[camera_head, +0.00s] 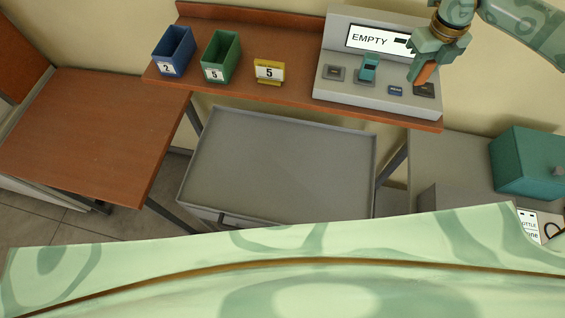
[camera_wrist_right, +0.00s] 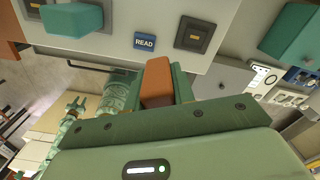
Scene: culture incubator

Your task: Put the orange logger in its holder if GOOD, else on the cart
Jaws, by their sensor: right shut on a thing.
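My right gripper (camera_head: 427,68) is shut on the orange logger (camera_head: 426,74) and holds it over the right end of the reader console (camera_head: 330,101). The logger's lower end is close to a dark square socket (camera_head: 424,91); I cannot tell whether they touch. In the right wrist view, the logger (camera_wrist_right: 157,82) sits between the fingers. The console's screen (camera_head: 372,40) reads EMPTY, its right part hidden by my gripper. A READ button (camera_head: 395,91) is left of that socket. A grey cart (camera_head: 280,165) with a raised rim is empty below the shelf.
On the wooden shelf (camera_head: 290,95) stand a blue bin (camera_head: 172,52) marked 2, a green bin (camera_head: 220,57) marked 5 and a yellow sign (camera_head: 269,71) marked 5. A teal block (camera_head: 368,67) sits on the console. A teal box (camera_head: 528,163) stands at right. A bare wooden table (camera_head: 90,130) is left.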

